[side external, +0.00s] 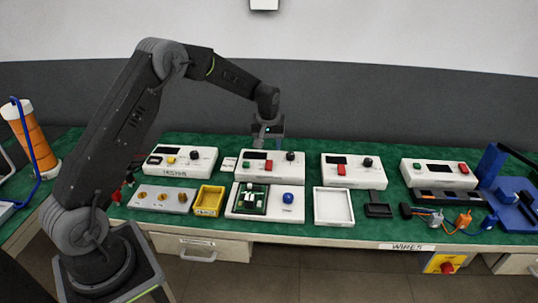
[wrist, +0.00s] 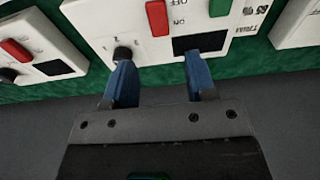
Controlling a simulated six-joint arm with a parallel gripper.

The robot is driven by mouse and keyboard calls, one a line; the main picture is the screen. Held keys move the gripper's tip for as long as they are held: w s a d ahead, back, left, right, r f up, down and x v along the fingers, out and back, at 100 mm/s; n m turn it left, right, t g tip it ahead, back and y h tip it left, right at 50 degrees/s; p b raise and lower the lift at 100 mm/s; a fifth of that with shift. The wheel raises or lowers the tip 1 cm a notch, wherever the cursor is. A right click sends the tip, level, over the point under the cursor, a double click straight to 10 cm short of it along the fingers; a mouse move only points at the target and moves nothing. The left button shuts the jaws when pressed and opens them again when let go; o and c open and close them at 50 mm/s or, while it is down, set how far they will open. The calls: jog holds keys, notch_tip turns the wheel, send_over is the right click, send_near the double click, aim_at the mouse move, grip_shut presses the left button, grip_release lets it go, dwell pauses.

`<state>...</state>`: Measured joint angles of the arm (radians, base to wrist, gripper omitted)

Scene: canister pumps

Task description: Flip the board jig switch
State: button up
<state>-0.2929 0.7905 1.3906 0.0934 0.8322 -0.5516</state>
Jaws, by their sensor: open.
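The board jig (side external: 309,206) is a white base at the front middle of the bench, with a green circuit board (side external: 243,199) and a round blue knob (side external: 288,198) on it. Behind it stands a white control box (side external: 285,171) with a dark display, a red rocker switch, a green button and a black knob. My gripper (side external: 266,143) is over the back of this box. In the wrist view my gripper (wrist: 161,66) is open and empty, its blue fingers in front of a box. That box shows a red switch (wrist: 157,17) marked ON and OFF, and a black knob (wrist: 122,53).
Similar control boxes stand left (side external: 198,160) and right (side external: 353,173). A yellow tray (side external: 209,201), a white tray (side external: 333,207) and a plate with brass knobs (side external: 162,197) lie in front. Wires and a blue fixture (side external: 513,208) are at the right.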

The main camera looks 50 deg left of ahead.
notch_tip(320, 180, up, 7)
jog(key=shift+s+d+f, duration=0.2)
jog(key=shift+s+d, duration=0.2)
jog(key=s+d+r+m+t, duration=0.1)
jog(key=s+d+r+m, duration=0.1)
jog(key=s+d+r, duration=0.45)
jog(key=s+d+r+m+t, duration=0.1)
jog(key=s+d+r+m, duration=0.25)
jog(key=s+r, duration=0.5)
jog(key=s+d+m+t, duration=0.1)
jog(key=s+d, duration=0.2)
jog(key=s, duration=0.5)
jog(key=s+d+f+m+t+h, duration=0.1)
jog(key=s+d+m, duration=0.1)
jog(key=s, duration=0.7)
jog(key=shift+d+f, duration=0.25)
jog(key=shift+d, duration=0.45)
